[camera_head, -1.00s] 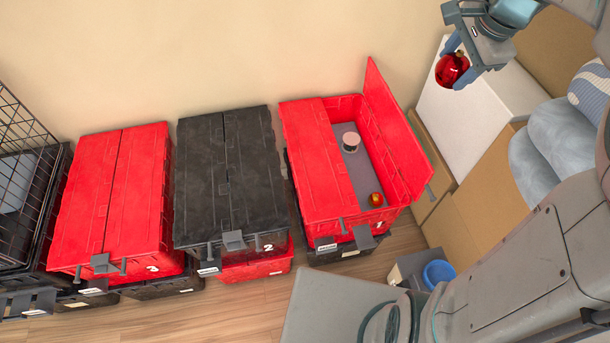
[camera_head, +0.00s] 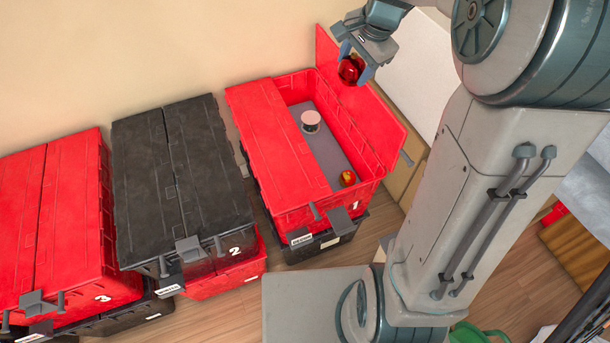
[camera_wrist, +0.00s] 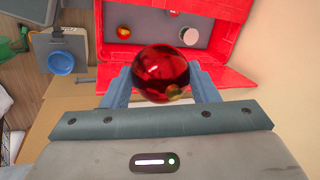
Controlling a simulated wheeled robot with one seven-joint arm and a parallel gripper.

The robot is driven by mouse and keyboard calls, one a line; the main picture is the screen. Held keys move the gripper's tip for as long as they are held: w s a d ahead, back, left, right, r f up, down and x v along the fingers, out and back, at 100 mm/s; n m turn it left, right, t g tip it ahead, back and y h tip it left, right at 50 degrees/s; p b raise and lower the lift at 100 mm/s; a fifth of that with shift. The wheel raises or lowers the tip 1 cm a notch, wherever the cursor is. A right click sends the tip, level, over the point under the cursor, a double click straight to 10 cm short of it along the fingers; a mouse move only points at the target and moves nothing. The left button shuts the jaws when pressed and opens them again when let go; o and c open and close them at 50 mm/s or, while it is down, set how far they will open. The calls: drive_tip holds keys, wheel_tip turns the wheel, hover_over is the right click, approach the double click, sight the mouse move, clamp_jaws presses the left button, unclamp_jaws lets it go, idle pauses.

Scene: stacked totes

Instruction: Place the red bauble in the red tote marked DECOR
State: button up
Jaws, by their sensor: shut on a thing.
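The red bauble (camera_head: 350,70) is shiny and round. My gripper (camera_head: 355,68) is shut on it and holds it up near the raised right lid flap of the red tote numbered 1 (camera_head: 296,216). The wrist view shows the bauble (camera_wrist: 161,74) between my blue-grey fingers (camera_wrist: 160,88), with the open red tote (camera_wrist: 226,57) beyond it. The tote's right lid half stands open and its left half is shut. Inside lie a pinkish-white round object (camera_head: 310,121) and a small red-gold ball (camera_head: 348,178). The tote's front label (camera_head: 301,239) is too small to read.
A black-lidded tote numbered 2 (camera_head: 180,175) and a red tote numbered 3 (camera_head: 70,215) stand to the left, both closed and on other totes.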

wheel_tip(320, 180, down, 39)
drive_tip(key=w+d+n+b, duration=0.1)
drive_tip(key=d+n+b, duration=0.1)
drive_tip(key=b, duration=2.3)
drive_tip(key=w+f+b, duration=0.1)
drive_tip(key=w+f, duration=0.1)
drive_tip(key=w, duration=0.2)
drive_tip(key=w+a+f+b, duration=0.1)
drive_tip(key=w+f, duration=0.1)
drive_tip(key=w, duration=0.1)
drive_tip(key=w+a+f+b, duration=0.1)
drive_tip(key=w+f, duration=0.2)
drive_tip(key=w, duration=0.1)
drive_tip(key=shift+w+a, duration=0.15)
drive_tip(key=shift+w, duration=0.2)
drive_tip(key=shift+f+b, duration=1.15)
drive_tip(key=shift+f, duration=0.8)
drive_tip(key=shift+f, duration=0.2)
drive_tip(key=o, duration=0.9)
drive_tip(key=shift+o, duration=0.2)
drive_tip(key=shift+r, duration=0.2)
